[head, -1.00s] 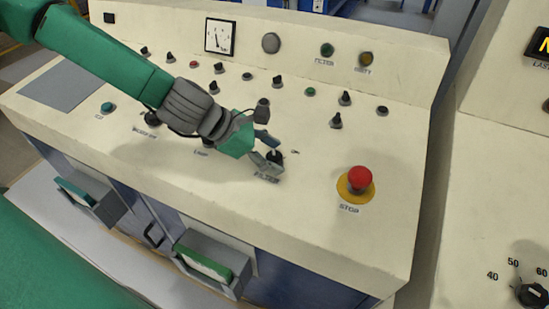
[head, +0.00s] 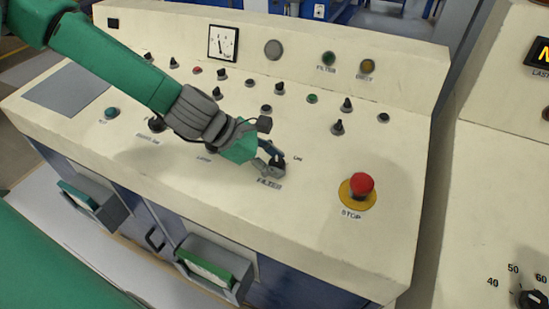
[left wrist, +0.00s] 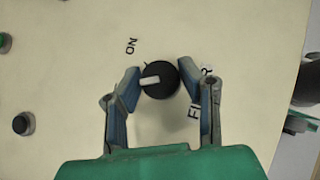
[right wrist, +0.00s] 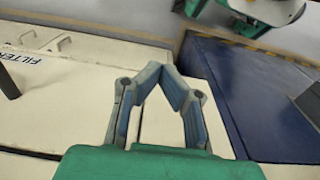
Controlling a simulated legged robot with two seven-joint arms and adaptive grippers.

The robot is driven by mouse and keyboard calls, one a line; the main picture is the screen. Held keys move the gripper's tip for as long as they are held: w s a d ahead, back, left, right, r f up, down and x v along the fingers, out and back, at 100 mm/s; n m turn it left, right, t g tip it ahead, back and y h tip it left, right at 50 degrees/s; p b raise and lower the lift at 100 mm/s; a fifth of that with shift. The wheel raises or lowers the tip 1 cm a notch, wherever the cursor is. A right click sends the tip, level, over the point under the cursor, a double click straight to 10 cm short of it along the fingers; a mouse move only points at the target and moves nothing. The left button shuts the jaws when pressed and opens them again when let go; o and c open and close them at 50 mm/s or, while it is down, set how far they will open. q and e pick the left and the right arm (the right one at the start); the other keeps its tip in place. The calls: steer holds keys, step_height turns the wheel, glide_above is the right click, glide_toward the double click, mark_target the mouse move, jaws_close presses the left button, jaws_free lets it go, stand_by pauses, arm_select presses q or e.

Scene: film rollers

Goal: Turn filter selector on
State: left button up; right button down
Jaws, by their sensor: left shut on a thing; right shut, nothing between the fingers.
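The filter selector (head: 278,163) is a round black knob on the cream console, with the FILTER label (head: 269,184) below it. In the left wrist view the knob (left wrist: 165,72) has a white pointer (left wrist: 150,81) aimed left, and an ON label (left wrist: 131,46) sits to its upper left. The pointer is not lined up with ON. My left gripper (head: 271,157) is shut on the knob, with one finger on each side of it. My right gripper (right wrist: 160,72) is shut and empty, fingertips together, in the right wrist view only.
A red STOP button (head: 362,185) on a yellow base is to the right of the selector. Several small knobs and buttons line the panel behind it. A FILTER lamp (head: 328,59) and a gauge (head: 222,43) are on the upright back.

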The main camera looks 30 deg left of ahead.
arm_select(q)
steer(key=m+g+p, duration=0.2)
steer(key=p, duration=0.1)
steer(key=m+p, duration=0.1)
steer(key=m, duration=0.1)
steer(key=shift+w+r+g+h+p, duration=0.2)
steer(key=shift+r+g+h+p, duration=0.1)
steer(key=shift+g+h+p, duration=0.1)
steer(key=m+g+p, duration=0.2)
steer(key=m, duration=0.1)
steer(key=shift+w+d+f+m+g, duration=0.1)
steer(key=shift+m+g, duration=0.2)
steer(key=shift+f+m+g+y+p, duration=0.1)
steer(key=shift+m+g+y+p, duration=0.3)
steer(key=shift+m+g, duration=1.15)
steer(key=shift+m+t, duration=0.25)
steer(key=shift+m, duration=0.2)
steer(key=o, duration=1.1)
steer(key=shift+d, duration=0.1)
